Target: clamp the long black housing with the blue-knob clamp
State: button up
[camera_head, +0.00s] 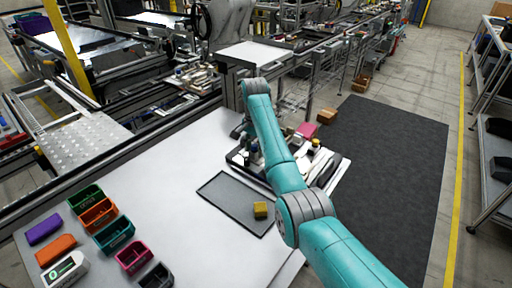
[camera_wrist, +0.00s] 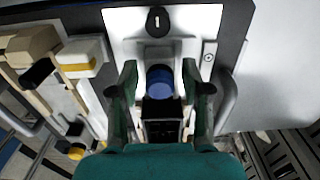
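In the wrist view, a round blue knob (camera_wrist: 160,84) stands between the two teal fingers of my gripper (camera_wrist: 159,78). The fingers are apart, and a narrow gap shows on each side of the knob. A dark block (camera_wrist: 162,112) lies just below the knob in the picture; I cannot tell whether it is the clamp body or the housing. A white plate (camera_wrist: 128,22) with a black round mark lies beyond the knob. In the head view my arm reaches to the pallet fixture (camera_head: 338,176) and hides part of it. I cannot clearly make out the long black housing.
A grey tray (camera_head: 222,190) with a yellow block (camera_head: 260,209) lies beside the fixture. Several coloured bins, including a teal one (camera_head: 114,233), stand at the table's left. In the wrist view, beige parts with a yellow-banded white cap (camera_wrist: 80,58) stand left of my fingers.

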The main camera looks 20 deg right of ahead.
grip_shut()
jog(key=shift+w+d, duration=0.1)
jog(key=shift+d, duration=0.05)
jog(key=shift+w+d, duration=0.65)
jog(key=shift+d, duration=0.25)
jog(key=shift+o, duration=0.3)
grip_release()
jog(key=shift+r, duration=0.1)
jog(key=shift+r, duration=3.95)
jog(key=shift+s, duration=0.1)
